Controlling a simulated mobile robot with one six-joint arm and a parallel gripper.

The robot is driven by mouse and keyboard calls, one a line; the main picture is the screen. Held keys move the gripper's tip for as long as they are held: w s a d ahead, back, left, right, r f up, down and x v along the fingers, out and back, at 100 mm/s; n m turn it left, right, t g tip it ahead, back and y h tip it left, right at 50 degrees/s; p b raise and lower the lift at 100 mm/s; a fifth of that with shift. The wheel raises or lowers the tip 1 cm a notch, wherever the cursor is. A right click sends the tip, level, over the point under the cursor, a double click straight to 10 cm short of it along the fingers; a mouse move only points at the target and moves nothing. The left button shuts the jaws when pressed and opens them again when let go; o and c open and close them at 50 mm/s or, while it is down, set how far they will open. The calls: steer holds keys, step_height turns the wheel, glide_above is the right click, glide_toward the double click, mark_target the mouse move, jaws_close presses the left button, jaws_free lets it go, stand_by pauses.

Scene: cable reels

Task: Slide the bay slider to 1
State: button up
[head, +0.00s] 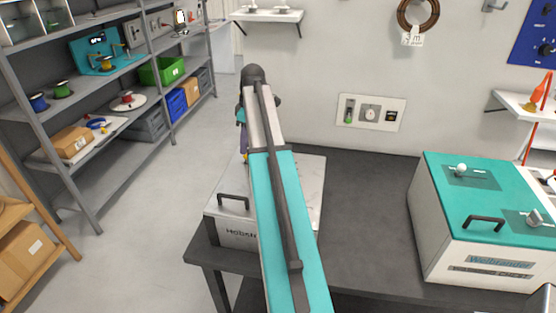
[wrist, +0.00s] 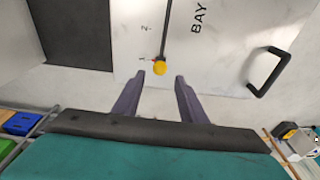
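The bay slider's yellow knob (wrist: 160,68) stands at the lower end of a dark slot (wrist: 165,30) on a white panel in the wrist view. A mark that looks like 1 (wrist: 142,59) is close beside the knob, with 2 (wrist: 146,28) farther up the slot and the word BAY (wrist: 197,18) to the right. My gripper (wrist: 158,80) is open, its two purple fingers either side of and just short of the knob, with no visible contact. In the head view, my arm hides the slider and most of the gripper; the white box (head: 229,225) is below it.
A black handle (wrist: 270,72) rises from the panel right of the slider. The white box stands on a dark bench (head: 365,200), which is clear up to a teal-topped machine (head: 435,240). A shelf rack (head: 65,190) stands at left.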

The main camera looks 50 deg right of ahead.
step_height(320, 180, up, 4)
steer(key=shift+f+p, duration=0.25)
steer(key=shift+p, duration=0.55)
steer(key=shift+f, duration=0.15)
